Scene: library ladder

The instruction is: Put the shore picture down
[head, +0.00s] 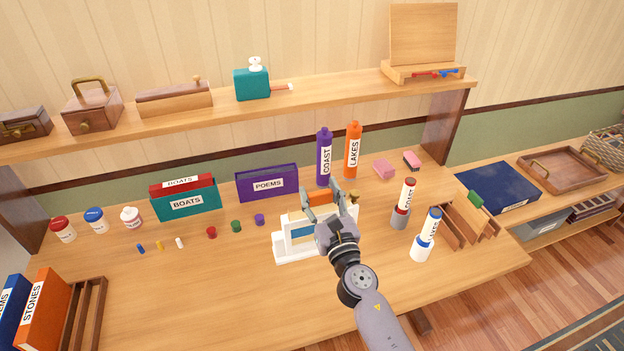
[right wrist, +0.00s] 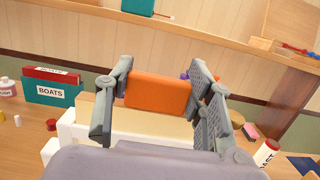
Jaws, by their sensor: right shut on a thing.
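My right gripper (head: 322,200) is shut on a small orange rectangular block (head: 320,198), which also shows between the two fingers in the right wrist view (right wrist: 158,92). It is held at the top of a white and cream box-like stand (head: 284,246) with a bluish panel in front. I cannot tell whether the block touches the stand. No picture or lettering shows on the side of the block that I see, so I cannot tell if it is the shore picture. The gripper hides part of the stand. My left gripper is not in view.
A purple COAST bottle (head: 324,160) and orange LAKES bottle (head: 352,152) stand behind. Labelled tubes (head: 402,205) and a wooden rack (head: 462,228) are to the right. Small coloured caps (head: 236,226) lie left of the stand. The desk's front middle (head: 200,290) is clear.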

